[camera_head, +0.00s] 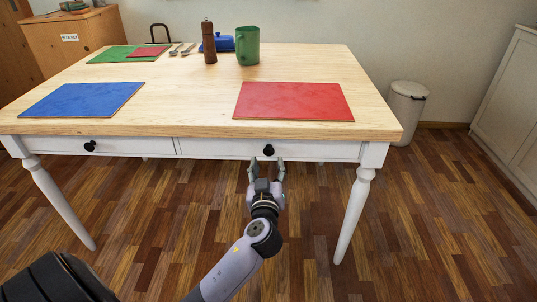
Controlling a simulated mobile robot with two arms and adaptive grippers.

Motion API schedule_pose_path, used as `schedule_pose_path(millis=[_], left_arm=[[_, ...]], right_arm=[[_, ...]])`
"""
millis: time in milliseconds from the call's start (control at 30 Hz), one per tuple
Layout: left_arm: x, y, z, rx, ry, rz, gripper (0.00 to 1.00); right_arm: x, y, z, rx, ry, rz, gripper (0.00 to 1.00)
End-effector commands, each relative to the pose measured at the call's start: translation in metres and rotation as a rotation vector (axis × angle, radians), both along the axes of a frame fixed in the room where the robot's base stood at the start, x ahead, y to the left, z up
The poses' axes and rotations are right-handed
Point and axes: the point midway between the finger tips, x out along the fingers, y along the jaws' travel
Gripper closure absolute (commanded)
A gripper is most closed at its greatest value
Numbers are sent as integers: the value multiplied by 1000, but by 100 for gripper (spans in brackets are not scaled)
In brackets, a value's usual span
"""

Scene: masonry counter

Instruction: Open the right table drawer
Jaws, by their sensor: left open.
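The right table drawer (318,152) is a white panel under the wooden tabletop, and it looks closed, flush with the frame. Its round black knob (268,150) is near the panel's left part. My left gripper (266,168) is open just below and in front of the knob, fingers pointing toward the drawer front. Nothing shows between its fingers. I cannot tell whether the fingertips touch the drawer front. The right gripper is not in view.
The left drawer (125,147) also looks closed. The tabletop (190,95) holds a blue mat (82,99), a red mat (293,101), a green mug (247,46) and a pepper mill (208,42). A table leg (352,215) stands right of my arm. A white bin (406,98) stands behind right.

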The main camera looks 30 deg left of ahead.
Motion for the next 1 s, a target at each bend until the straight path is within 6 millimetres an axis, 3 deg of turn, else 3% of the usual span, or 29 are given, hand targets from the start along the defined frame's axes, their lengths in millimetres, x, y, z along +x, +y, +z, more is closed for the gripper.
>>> schedule_pose_path(millis=[100, 300, 700, 1000], left_arm=[[20, 13, 1, 3, -2, 0, 52], [40, 24, 0, 1, 0, -1, 52], [46, 27, -1, -1, 0, -1, 53], [46, 27, -1, 0, 1, -1, 73]], right_arm=[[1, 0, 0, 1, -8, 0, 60], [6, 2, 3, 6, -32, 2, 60], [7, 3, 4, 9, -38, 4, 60], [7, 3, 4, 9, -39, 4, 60]])
